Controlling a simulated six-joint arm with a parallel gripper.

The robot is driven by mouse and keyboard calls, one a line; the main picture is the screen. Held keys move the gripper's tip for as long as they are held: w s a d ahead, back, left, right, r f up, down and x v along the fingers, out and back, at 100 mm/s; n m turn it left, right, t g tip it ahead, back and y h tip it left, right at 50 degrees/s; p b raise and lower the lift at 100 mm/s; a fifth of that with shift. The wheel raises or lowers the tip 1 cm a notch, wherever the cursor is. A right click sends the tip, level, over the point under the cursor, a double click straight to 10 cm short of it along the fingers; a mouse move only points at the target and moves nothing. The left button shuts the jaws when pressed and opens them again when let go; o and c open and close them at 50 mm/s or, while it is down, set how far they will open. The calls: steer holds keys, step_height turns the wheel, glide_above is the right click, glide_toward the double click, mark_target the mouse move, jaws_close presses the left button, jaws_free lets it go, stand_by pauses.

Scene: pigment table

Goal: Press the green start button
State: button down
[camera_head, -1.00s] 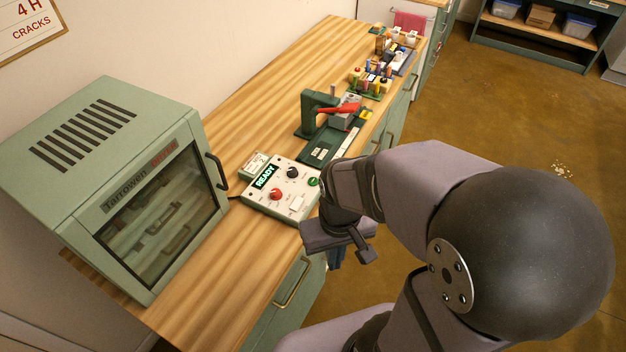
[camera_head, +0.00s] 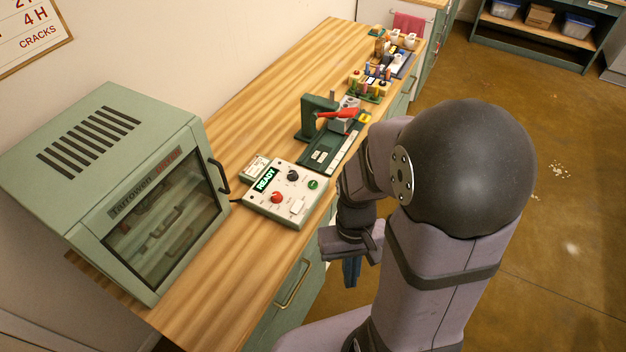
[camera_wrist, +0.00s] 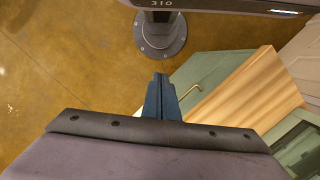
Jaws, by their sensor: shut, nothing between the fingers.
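The green start button (camera_head: 313,184) is a small round button at the right corner of the white control box (camera_head: 283,206). The box lies on the wooden bench beside the green oven, and its display (camera_head: 265,179) reads READY. My gripper (camera_head: 351,272) is off the bench's front edge, to the right of and nearer than the box, with its blue fingers pointing down. In the wrist view the fingers (camera_wrist: 160,98) are together and empty, over the floor beside the bench. The button is not in the wrist view.
The green oven (camera_head: 160,220) stands left of the box. A green press with a red lever (camera_head: 337,113) stands behind the box. Several small items crowd the bench's far end. The bench top (camera_head: 235,275) is bare in front of the box.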

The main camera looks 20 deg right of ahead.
steer(key=w+d+f+n+t+h+p, duration=0.1)
steer(key=w+d+f+n+t+p, duration=0.2)
steer(key=w+d, duration=0.45)
steer(key=w+d+f+n+h, duration=0.25)
steer(key=w+d+f, duration=0.25)
steer(key=w+d, duration=0.3)
steer(key=w+a+r+n+t+y, duration=0.25)
steer(key=w+n+t, duration=0.3)
steer(key=w, duration=0.85)
steer(key=w+a+r+n+t+y, duration=0.2)
steer(key=w+a+r+n+y, duration=0.2)
steer(key=a, duration=0.5)
steer(key=shift+w+a+r+n+y, duration=0.4)
steer(key=shift+w+r+n, duration=0.1)
steer(key=shift+w+r, duration=0.35)
steer(key=shift+s+f, duration=0.1)
